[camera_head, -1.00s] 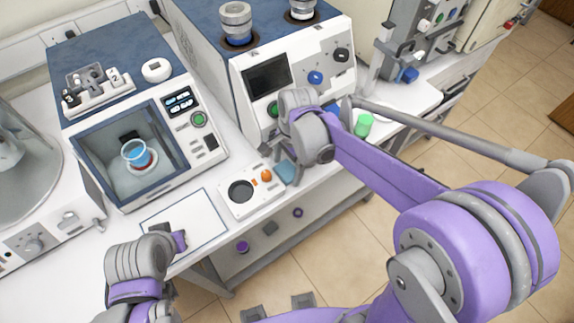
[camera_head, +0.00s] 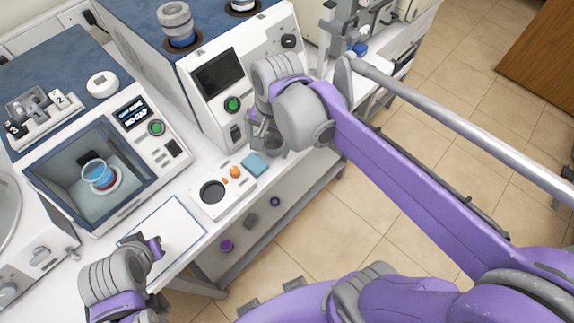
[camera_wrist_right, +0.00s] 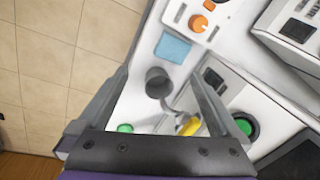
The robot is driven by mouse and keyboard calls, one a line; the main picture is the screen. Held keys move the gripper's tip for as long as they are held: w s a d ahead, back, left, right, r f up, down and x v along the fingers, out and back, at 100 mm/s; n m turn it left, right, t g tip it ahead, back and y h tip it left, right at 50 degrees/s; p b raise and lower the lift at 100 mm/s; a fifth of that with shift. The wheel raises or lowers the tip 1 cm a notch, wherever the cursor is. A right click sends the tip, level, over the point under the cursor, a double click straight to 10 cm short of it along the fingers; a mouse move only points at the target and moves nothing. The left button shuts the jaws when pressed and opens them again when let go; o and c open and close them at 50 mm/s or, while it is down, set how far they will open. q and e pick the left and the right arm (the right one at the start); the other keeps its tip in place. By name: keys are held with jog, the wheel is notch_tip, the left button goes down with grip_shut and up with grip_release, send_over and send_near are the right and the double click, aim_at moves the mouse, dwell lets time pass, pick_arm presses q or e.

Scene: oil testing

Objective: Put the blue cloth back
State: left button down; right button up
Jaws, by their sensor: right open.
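The small blue cloth (camera_head: 254,164) lies flat on the white bench, just right of a white box with an orange knob (camera_head: 222,188). The right wrist view also shows the cloth (camera_wrist_right: 172,48), beyond my fingertips and apart from them. My right gripper (camera_wrist_right: 160,76) is open, with nothing held between its fingers. In the head view the right gripper (camera_head: 262,132) hangs over the bench behind the cloth, partly hidden by its own wrist. My left gripper (camera_head: 155,247) is at lower left by a white mat; its jaw gap is unclear.
A dark grey cup (camera_wrist_right: 158,82) shows between my right fingers, with a yellow item (camera_wrist_right: 190,125) and a green cap (camera_wrist_right: 125,128) nearby. A large instrument (camera_head: 222,75) stands behind. The bench's front edge is close to the cloth.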

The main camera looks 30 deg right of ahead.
jog(key=s+d+f+n+t+h, duration=0.1)
jog(key=s+d+f+n+t, duration=0.2)
jog(key=s+f+n, duration=0.3)
jog(key=s+n+t, duration=0.1)
jog(key=s+n, duration=0.1)
jog(key=n, duration=0.1)
jog(key=shift+s+d+f+n, duration=0.15)
jog(key=shift+s+f+n, duration=0.05)
jog(key=shift+s+n, duration=0.15)
dwell(0.6)
